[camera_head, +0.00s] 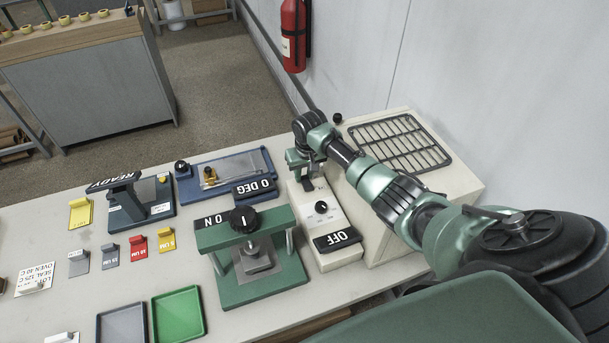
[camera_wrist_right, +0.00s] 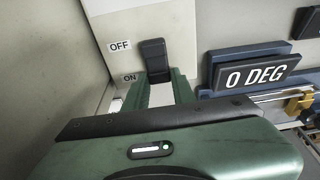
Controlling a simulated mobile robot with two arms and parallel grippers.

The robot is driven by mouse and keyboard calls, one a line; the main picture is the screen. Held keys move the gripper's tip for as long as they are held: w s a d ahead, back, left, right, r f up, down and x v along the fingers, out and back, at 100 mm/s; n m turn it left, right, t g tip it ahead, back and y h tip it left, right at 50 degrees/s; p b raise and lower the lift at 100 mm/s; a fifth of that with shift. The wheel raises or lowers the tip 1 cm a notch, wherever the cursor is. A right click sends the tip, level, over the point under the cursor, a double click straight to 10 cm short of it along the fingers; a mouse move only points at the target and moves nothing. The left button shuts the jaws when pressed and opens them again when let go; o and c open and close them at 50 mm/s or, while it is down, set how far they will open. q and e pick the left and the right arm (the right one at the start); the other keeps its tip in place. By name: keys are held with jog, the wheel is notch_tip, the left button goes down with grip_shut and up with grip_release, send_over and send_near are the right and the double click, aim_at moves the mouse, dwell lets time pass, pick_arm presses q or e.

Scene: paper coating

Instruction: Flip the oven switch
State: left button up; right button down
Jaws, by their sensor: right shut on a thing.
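In the right wrist view a black switch (camera_wrist_right: 153,52) stands on a pale panel (camera_wrist_right: 182,40), beside printed OFF and ON labels. My right gripper's green fingers (camera_wrist_right: 160,92) are shut on the switch's lower part, near the ON label. In the head view my right gripper (camera_head: 303,168) reaches down to the far end of a narrow cream box with a black knob (camera_head: 321,207) and an OFF sign (camera_head: 337,240). My left gripper is not in view.
A cream box with a dark grille (camera_head: 400,144) stands on the right under my arm. A green press (camera_head: 262,284) with an ON sign and a blue unit reading 0 DEG (camera_head: 255,188) are close by on the left. A fire extinguisher (camera_head: 294,35) hangs on the wall.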

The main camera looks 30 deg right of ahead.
jog(key=g+b, duration=0.1)
jog(key=f+g+b, duration=0.1)
jog(key=b, duration=0.1)
jog(key=shift+w+d+y+b, duration=0.1)
jog(key=shift+w+y+b, duration=0.2)
jog(key=shift+w, duration=0.05)
jog(key=shift+r+g+b, duration=0.15)
jog(key=shift+g+b, duration=0.15)
jog(key=shift+b, duration=0.2)
jog(key=shift+s, duration=0.1)
jog(key=c, duration=1.2)
grip_release()
jog(key=shift+o, duration=0.2)
notch_tip(320, 180, up, 8)
jog(key=b, duration=0.1)
jog(key=shift+w, duration=0.25)
